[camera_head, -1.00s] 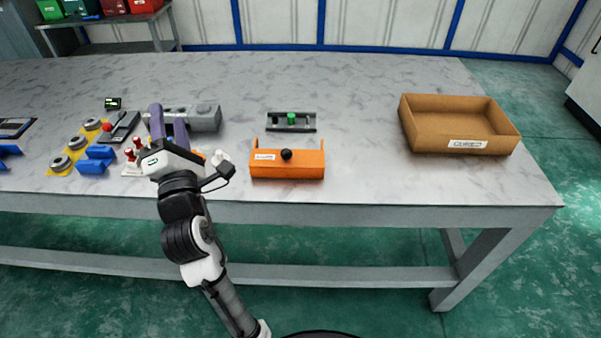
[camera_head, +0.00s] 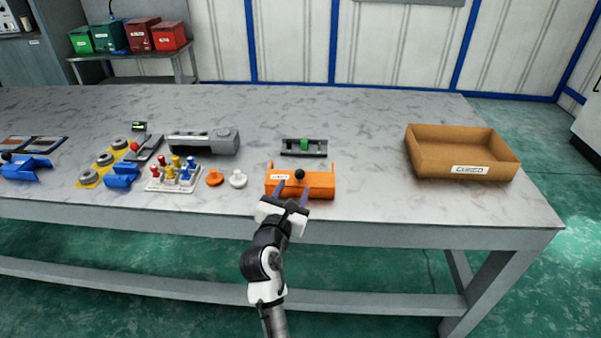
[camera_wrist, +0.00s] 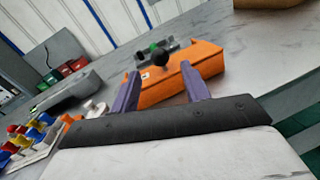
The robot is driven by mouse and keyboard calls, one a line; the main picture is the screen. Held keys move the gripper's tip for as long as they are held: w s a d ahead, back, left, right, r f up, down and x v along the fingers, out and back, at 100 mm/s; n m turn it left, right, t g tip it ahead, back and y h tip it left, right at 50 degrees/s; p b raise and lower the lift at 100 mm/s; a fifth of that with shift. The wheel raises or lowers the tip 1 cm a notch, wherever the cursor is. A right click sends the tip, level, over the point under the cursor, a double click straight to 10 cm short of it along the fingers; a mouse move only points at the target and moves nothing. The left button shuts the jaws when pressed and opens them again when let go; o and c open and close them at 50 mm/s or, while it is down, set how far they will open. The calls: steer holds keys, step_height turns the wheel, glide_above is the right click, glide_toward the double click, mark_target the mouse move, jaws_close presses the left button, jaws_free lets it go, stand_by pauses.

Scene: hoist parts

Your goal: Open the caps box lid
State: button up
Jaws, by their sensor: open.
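The caps box is the orange box (camera_head: 318,186) near the table's front edge in the head view. A black ball knob (camera_head: 300,174) stands on its top, and a white label is on its front left. The lid looks closed. In the wrist view the orange box (camera_wrist: 180,83) lies ahead, with the black knob (camera_wrist: 160,57) upright on it. My gripper (camera_head: 292,190) is in front of the box, its purple fingers pointing at it. In the wrist view my gripper (camera_wrist: 165,88) is open and empty, with the knob beyond and between the fingers, apart from them.
A grey fixture with a green part (camera_head: 304,146) stands behind the box. Orange (camera_head: 214,178) and white (camera_head: 238,179) caps lie left of it, beside a rack of coloured pegs (camera_head: 174,174). A cardboard tray (camera_head: 463,172) stands at the right. Table between box and tray is clear.

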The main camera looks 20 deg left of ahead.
mark_target(298, 178)
steer(key=w, duration=0.7)
steer(key=shift+a+p, duration=0.35)
steer(key=shift+p, duration=0.05)
jaws_close()
steer(key=shift+w, duration=0.1)
